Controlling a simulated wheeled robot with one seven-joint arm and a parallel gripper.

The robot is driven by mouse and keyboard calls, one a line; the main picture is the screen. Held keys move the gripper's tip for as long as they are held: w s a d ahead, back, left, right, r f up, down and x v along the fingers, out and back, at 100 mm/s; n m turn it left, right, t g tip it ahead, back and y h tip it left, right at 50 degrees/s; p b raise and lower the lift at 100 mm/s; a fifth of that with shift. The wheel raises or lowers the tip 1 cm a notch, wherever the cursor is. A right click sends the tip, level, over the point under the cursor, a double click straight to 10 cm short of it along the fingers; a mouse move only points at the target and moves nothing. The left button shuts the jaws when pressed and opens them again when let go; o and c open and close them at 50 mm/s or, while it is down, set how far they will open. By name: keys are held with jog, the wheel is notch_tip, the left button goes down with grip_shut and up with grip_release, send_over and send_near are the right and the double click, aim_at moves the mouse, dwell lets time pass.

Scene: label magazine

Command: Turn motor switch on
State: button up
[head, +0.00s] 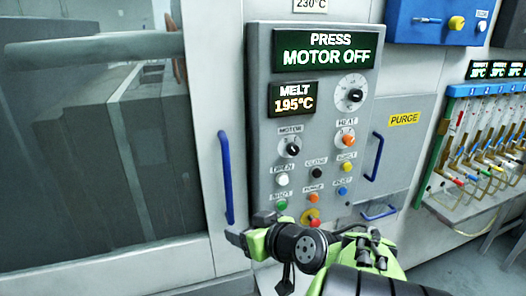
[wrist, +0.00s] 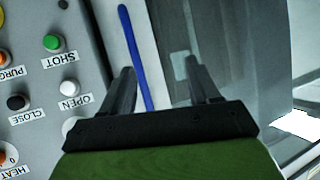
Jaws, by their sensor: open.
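The motor switch (head: 292,149) is a black rotary knob on a pale dial, under a MOTOR label on the grey control panel (head: 262,190). The display (head: 325,48) above reads PRESS MOTOR OFF. My gripper (head: 248,228) is low at the panel's left edge, below the switch and apart from it. In the wrist view my gripper (wrist: 162,84) is open, its two fingers spread with nothing held between them. There, a pale round part (wrist: 72,128) by the gripper's base is partly covered; I cannot tell whether it is the motor dial.
A blue door handle (head: 225,178) stands left of the panel, close above my gripper; in the wrist view it runs behind the fingers. The heat knob (head: 347,140) and several coloured buttons (head: 282,180) surround the switch. Another blue handle (head: 374,157) is on the right.

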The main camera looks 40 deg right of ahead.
jog(key=s+d+r+m+t+h, duration=0.2)
jog(key=d+r+m+t+h, duration=0.15)
jog(key=d, duration=0.55)
jog(key=m+t+h, duration=0.1)
jog(key=m+h, duration=0.1)
jog(key=h, duration=0.1)
send_near(294, 152)
jog(key=p+x, duration=0.4)
jog(key=x, duration=0.5)
jog(key=shift+w, duration=0.1)
jog(key=shift+c, duration=0.4)
jog(key=c, duration=1)
